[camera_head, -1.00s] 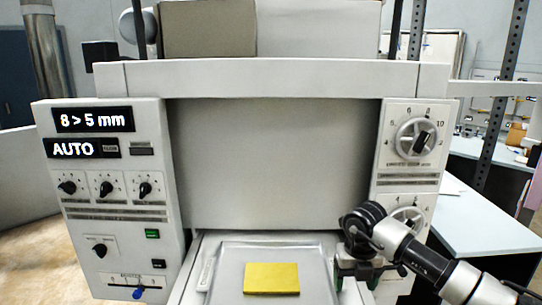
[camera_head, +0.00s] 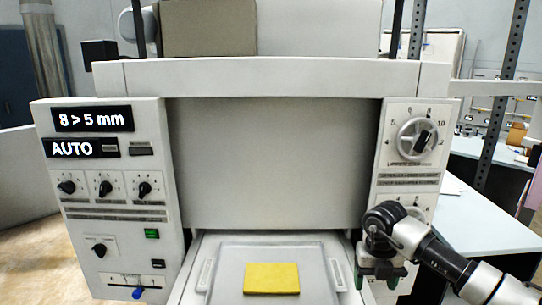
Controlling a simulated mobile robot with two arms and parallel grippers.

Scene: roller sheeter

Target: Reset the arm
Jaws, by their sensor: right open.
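My right gripper (camera_head: 380,278) is at the lower right, in front of the machine's right panel. It points down, is open and holds nothing. My right arm (camera_head: 440,262) comes in from the right edge. The roller sheeter (camera_head: 270,78) fills the middle of the view. Its left panel (camera_head: 110,205) reads "8 > 5 mm" and "AUTO". A yellow slab (camera_head: 271,278) lies flat on the pale tray (camera_head: 228,268) at the front of the machine, to the left of my right gripper and apart from it. My left gripper is not in view.
A round dial (camera_head: 417,139) sits on the right panel, and the lower dial is partly hidden by my arm. A pale table (camera_head: 485,222) stands at the right. A dark perforated post (camera_head: 500,100) rises behind it. The space above the tray is clear.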

